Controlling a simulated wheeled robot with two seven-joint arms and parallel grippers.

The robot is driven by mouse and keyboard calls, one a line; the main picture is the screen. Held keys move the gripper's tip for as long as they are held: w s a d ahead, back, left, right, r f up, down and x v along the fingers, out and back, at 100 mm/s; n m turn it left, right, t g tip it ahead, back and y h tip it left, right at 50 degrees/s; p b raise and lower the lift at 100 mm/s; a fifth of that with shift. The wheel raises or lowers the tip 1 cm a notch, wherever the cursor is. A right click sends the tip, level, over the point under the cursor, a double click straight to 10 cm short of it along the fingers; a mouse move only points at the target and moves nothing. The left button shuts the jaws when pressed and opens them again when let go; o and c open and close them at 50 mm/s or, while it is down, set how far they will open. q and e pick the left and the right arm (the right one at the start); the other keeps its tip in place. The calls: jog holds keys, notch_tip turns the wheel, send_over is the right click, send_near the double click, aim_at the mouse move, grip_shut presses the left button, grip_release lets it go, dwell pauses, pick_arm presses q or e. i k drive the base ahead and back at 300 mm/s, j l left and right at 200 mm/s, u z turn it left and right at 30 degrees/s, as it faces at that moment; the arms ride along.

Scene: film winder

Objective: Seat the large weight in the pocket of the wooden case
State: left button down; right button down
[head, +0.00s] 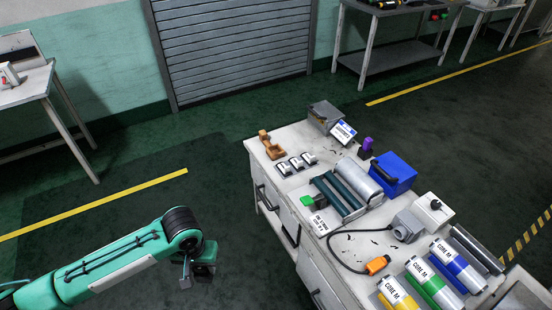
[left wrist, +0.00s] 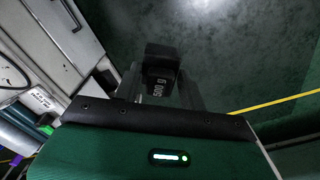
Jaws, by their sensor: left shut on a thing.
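The wooden case (head: 271,147) is a small orange-brown holder at the far left corner of the bench. Its pocket is too small to make out clearly. My left gripper (head: 190,270) hangs over the floor, to the left of the bench and well apart from the case. It is shut on a dark block, the large weight (left wrist: 158,72), which reads "500 g" in the left wrist view. Both fingers of the gripper (left wrist: 160,92) show there beside the weight. In the head view the weight is small and dark. My right gripper is not in view.
The white bench (head: 262,153) holds several small labelled pieces (head: 297,162) near the case, a grey bin (head: 325,115), a roller device (head: 345,195), a blue box (head: 394,172) and several labelled rolls (head: 435,285). A cable with an orange end (head: 377,265) lies in front. The floor around my left gripper is clear.

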aim_at(270, 144)
jog(key=i+j+z, duration=0.2)
jog(key=z, duration=0.15)
jog(key=i+j+z, duration=0.2)
jog(key=z, duration=0.2)
jog(key=i+j+z, duration=0.2)
jog(key=j+z, duration=0.15)
jog(key=i+j, duration=0.15)
jog(key=j, duration=0.25)
jog(key=i+j+z, duration=0.1)
jog(key=j, duration=0.3)
jog(key=i+j, duration=0.25)
jog(key=j, duration=0.15)
jog(key=i+j+z, duration=0.1)
jog(key=j, duration=0.3)
